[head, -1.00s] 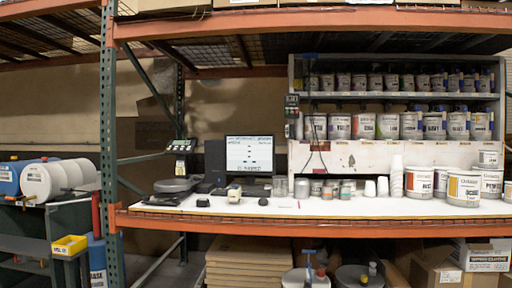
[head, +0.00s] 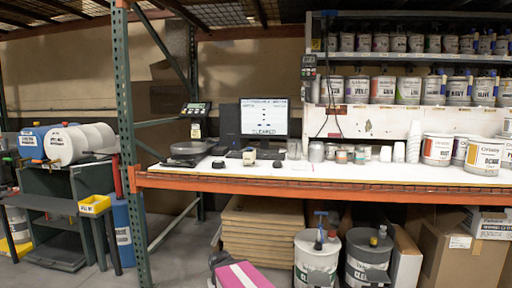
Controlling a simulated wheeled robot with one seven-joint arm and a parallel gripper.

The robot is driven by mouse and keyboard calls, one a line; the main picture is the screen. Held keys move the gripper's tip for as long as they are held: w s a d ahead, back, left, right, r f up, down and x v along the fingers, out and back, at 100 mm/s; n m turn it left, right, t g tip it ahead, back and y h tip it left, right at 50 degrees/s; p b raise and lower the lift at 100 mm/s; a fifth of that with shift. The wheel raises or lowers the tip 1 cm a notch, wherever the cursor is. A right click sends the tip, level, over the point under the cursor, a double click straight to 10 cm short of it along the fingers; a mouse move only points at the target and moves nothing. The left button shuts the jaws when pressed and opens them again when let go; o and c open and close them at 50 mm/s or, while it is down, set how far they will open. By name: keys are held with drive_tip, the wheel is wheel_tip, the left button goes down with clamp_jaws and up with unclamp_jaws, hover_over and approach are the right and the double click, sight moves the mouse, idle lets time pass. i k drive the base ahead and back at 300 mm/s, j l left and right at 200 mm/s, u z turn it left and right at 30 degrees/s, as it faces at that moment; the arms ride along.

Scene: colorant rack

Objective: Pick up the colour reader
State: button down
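A small beige and dark handheld device (head: 249,157), which looks like the colour reader, stands on the white bench top (head: 330,172) in front of the monitor. It is small in the head view, so its details are unclear. A low black round piece (head: 218,164) sits to its left and another (head: 277,164) to its right, both apart from it. Nothing is seen touching the device.
The monitor (head: 264,118) and a scale (head: 190,148) are behind and left. Cans and cups (head: 399,152) stand to the right. The orange front beam (head: 320,185) edges the bench. A green upright (head: 128,150) is left.

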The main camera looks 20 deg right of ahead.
sight(249, 155)
drive_tip(key=z, duration=0.75)
drive_tip(key=i+j+z, duration=0.1)
drive_tip(key=j+z, duration=0.8)
drive_tip(key=j, duration=0.25)
drive_tip(key=k+j+z, duration=0.1)
drive_tip(key=j+z, duration=0.35)
drive_tip(key=j, duration=0.15)
